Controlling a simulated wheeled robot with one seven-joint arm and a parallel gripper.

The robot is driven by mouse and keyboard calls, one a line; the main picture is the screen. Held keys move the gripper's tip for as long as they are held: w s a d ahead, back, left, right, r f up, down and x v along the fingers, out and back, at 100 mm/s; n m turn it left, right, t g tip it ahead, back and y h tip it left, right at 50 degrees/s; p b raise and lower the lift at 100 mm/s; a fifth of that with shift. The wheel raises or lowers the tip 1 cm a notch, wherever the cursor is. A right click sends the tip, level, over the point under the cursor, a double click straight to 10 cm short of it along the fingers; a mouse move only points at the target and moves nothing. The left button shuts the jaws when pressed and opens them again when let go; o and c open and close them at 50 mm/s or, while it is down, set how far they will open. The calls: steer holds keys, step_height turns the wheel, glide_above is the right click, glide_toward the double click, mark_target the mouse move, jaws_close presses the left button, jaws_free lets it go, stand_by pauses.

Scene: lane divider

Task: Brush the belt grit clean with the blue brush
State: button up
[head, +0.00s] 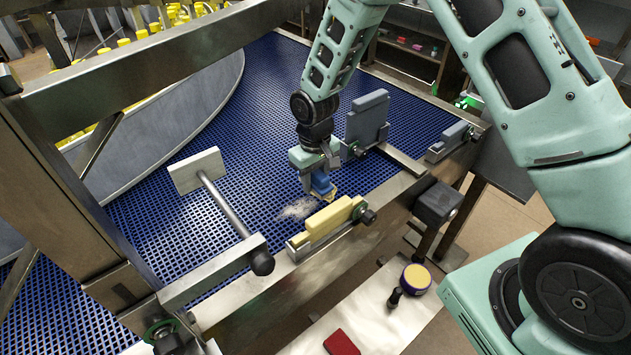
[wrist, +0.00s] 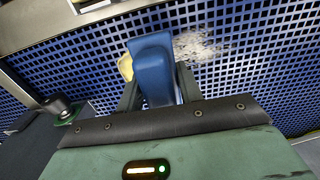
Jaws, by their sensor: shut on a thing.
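My gripper (head: 318,172) is shut on the blue brush (head: 320,184) just above the blue mesh belt (head: 253,90). In the wrist view the blue brush (wrist: 152,70) stands between the fingers. Pale bristles show at its lower end in the head view. The belt grit (head: 296,209) is a pale, scattered patch on the mesh, just left of the brush. It also shows in the wrist view (wrist: 194,46), beside the brush. I cannot tell whether the bristles touch the belt.
A yellow block (head: 328,218) in a metal holder stands close in front of the brush. A grey plate (head: 367,117) stands behind it. A rod with a pale paddle (head: 198,170) lies over the belt at left. A red item (head: 341,343) and a round yellow-topped thing (head: 416,277) lie below the rail.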

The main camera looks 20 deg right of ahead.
steer(key=shift+r+p, duration=0.7)
steer(key=shift+r, duration=0.75)
